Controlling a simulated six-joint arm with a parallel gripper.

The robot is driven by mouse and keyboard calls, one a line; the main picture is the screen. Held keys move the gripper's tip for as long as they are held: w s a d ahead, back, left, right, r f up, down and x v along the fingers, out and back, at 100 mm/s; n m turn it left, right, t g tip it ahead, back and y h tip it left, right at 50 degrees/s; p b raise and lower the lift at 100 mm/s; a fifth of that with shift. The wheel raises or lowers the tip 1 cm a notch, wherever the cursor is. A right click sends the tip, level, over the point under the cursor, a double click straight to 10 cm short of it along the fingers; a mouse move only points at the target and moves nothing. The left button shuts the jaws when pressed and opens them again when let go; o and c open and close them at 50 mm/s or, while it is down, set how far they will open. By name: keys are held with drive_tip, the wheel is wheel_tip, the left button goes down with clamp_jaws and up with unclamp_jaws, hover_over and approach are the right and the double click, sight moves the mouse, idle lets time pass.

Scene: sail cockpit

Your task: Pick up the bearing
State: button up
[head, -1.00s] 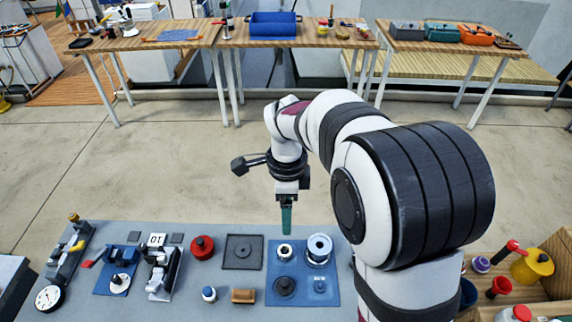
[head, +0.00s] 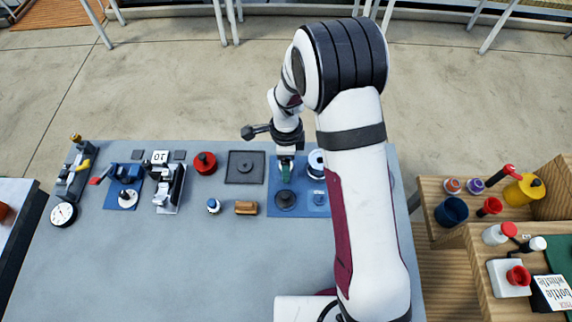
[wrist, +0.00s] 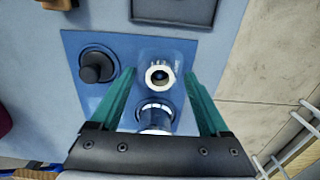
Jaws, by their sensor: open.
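The bearing (wrist: 158,76), a small pale ring with a dark bore, sits on the blue mat (wrist: 76,42) in the wrist view. My gripper (wrist: 158,71) is open above it; its two green fingers stand on either side in that view, with nothing held. In the head view my gripper (head: 286,178) hangs over the mat and hides most of the bearing. The height gap to the bearing is hard to tell.
A larger silver ring (head: 316,160) stands close beside the bearing, partly hidden by my arm. A black knobbed disc (head: 286,199) is on the mat's near left. A dark square tray (head: 245,167) lies left of the mat. The near bench top (head: 180,265) is clear.

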clamp_jaws()
idle(0.3)
drive_tip(key=shift+r, duration=0.6)
wheel_tip(320, 180, up, 3)
drive_tip(key=shift+r, duration=0.1)
drive_tip(key=s+d+r, duration=0.3)
drive_tip(key=d+r, duration=0.3)
drive_tip(key=d, duration=0.5)
drive_tip(key=shift+d+r, duration=0.15)
drive_tip(key=shift+r, duration=0.2)
